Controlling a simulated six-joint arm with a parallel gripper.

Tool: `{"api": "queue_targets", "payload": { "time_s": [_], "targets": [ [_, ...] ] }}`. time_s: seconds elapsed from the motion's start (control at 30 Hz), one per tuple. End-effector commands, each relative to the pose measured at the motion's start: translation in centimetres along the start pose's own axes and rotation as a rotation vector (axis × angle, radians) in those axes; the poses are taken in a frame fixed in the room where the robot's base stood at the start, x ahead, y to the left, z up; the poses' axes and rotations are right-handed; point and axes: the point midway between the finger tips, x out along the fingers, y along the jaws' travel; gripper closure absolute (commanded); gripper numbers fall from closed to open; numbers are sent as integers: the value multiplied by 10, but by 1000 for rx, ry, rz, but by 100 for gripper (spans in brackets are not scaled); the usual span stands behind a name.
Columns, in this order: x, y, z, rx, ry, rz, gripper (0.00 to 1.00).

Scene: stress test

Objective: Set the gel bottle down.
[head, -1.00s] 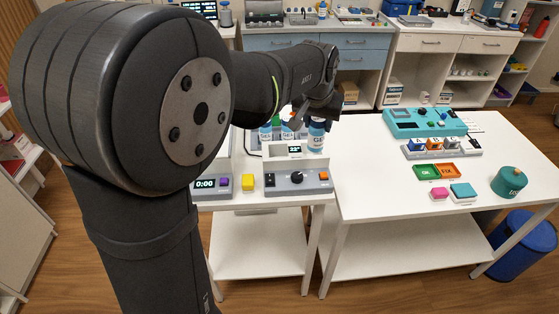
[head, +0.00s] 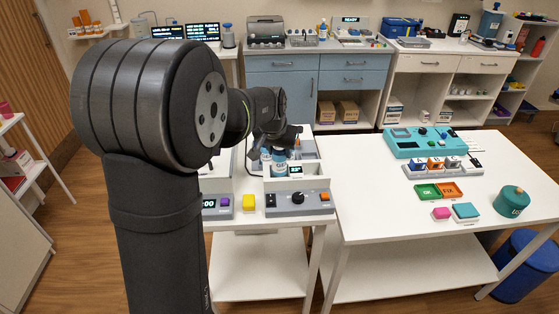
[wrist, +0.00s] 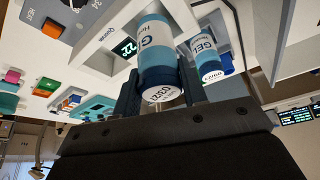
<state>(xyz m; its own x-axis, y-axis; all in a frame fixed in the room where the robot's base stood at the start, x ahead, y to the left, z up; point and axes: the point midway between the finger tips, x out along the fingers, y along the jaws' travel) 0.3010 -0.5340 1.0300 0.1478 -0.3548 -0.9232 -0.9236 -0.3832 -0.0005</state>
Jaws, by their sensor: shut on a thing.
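My gripper (wrist: 160,92) is shut on a gel bottle (wrist: 155,48), blue with a white label and a printed pale round end facing the wrist camera. One finger is on each side of it. In the head view this bottle (head: 279,161) seems to be the one just left of the small lit display, over the white open-topped device. A second gel bottle (wrist: 206,52) is close beside it in the wrist view. I cannot tell whether the held bottle touches a surface beneath it.
The device's grey front panel (head: 285,202) has a black knob and an orange button.

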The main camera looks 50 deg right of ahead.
Motion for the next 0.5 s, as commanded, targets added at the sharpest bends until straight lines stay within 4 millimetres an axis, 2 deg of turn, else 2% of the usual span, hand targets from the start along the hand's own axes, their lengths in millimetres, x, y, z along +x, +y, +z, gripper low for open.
{"api": "queue_targets", "payload": {
  "time_s": [0.3, 0.5],
  "targets": [
    [36, 0, 15, -1, -2, 0, 87],
    [36, 0, 15, 0, 0, 0, 87]
  ]
}}
